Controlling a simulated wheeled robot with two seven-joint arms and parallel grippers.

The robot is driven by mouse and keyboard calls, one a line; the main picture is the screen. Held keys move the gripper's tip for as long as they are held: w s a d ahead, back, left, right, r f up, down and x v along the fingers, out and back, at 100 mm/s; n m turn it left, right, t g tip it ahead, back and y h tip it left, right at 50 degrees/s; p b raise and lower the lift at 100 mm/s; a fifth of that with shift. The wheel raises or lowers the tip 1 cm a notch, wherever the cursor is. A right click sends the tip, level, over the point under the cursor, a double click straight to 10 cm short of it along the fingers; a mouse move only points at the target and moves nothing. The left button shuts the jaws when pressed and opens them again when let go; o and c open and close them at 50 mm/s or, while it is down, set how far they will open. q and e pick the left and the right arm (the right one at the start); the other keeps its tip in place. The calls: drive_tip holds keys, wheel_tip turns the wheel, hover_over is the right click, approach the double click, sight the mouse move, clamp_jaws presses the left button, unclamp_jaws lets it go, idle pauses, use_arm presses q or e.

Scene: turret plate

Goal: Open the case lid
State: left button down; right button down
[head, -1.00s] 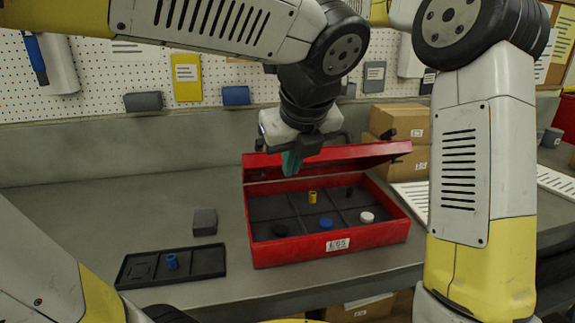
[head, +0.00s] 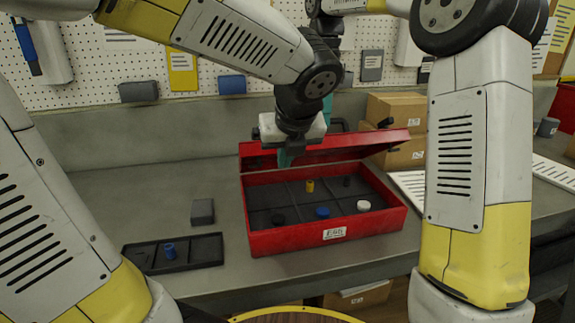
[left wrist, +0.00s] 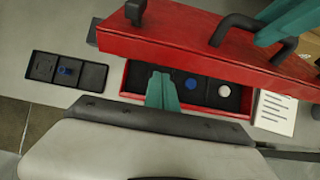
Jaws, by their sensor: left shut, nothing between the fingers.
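The red case (head: 290,238) stands on the bench with its compartments in view. Its red lid (head: 345,149) is raised at the back and tilted, partly open; it also shows in the left wrist view (left wrist: 200,45). A dark handle (left wrist: 235,28) is on the lid. My left gripper (head: 286,158) is shut and empty, its teal fingertips in front of the lid's left part; they also show in the left wrist view (left wrist: 162,92). I cannot tell if they touch the lid. My right gripper's teal fingers (head: 328,106) are behind the lid near the handle, partly hidden.
The case holds a yellow cylinder (head: 310,186), a blue cap (head: 322,212), a white cap (head: 363,206) and dark pieces. A black tray (head: 205,250) with a blue piece and a grey block (head: 202,211) are at left. Cardboard boxes (head: 395,112) stand behind right.

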use_arm(q)
drive_tip(key=shift+w+a+r, duration=0.1)
drive_tip(key=shift+w+r, duration=0.1)
drive_tip(key=shift+r, duration=0.1)
use_arm(e)
drive_tip(key=shift+w+f, duration=0.15)
drive_tip(key=shift+f, duration=0.05)
